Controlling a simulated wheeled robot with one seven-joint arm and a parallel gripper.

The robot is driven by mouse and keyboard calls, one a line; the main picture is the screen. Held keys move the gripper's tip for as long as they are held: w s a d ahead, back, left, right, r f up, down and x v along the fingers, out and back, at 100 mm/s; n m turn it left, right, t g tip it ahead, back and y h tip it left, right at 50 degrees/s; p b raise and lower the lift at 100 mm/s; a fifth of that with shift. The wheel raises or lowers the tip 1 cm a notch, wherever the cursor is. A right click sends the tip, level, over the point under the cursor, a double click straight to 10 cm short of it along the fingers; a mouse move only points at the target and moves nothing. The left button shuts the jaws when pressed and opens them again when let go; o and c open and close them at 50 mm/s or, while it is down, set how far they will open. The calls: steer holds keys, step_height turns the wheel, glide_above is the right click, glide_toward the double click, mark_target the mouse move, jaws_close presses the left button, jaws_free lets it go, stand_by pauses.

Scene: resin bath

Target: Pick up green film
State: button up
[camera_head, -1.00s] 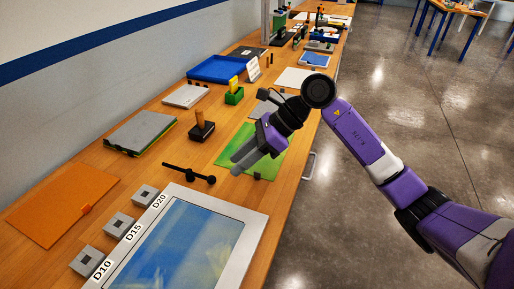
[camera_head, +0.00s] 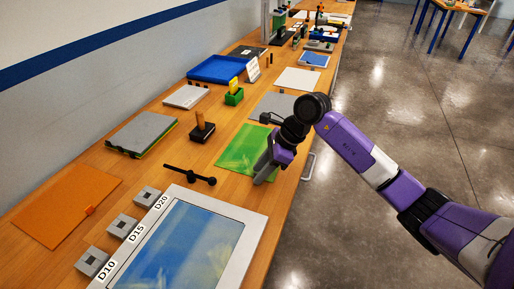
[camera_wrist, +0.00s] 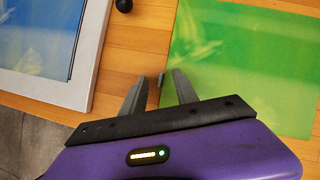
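The green film (camera_head: 238,148) lies flat on the wooden bench, beyond the framed blue bath. It also shows in the wrist view (camera_wrist: 250,75), on the right. A small dark grey tab (camera_wrist: 161,79) sits at the film's near edge. My gripper (camera_head: 264,172) is at the film's near right corner, pointing down. In the wrist view its fingers (camera_wrist: 160,84) are open and apart, one on each side of the tab. Whether they touch the tab cannot be told. In the head view the fingers hide the tab.
The framed bath (camera_head: 256,222) fills the near bench, with a black bar (camera_head: 190,174) just beyond it. Grey blocks (camera_head: 122,226) and an orange sheet (camera_head: 62,205) lie left. A black-based stamp (camera_head: 201,131) stands left of the film. A grey sheet (camera_head: 272,105) lies beyond it.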

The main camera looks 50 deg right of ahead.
jaws_close()
stand_by(0.5)
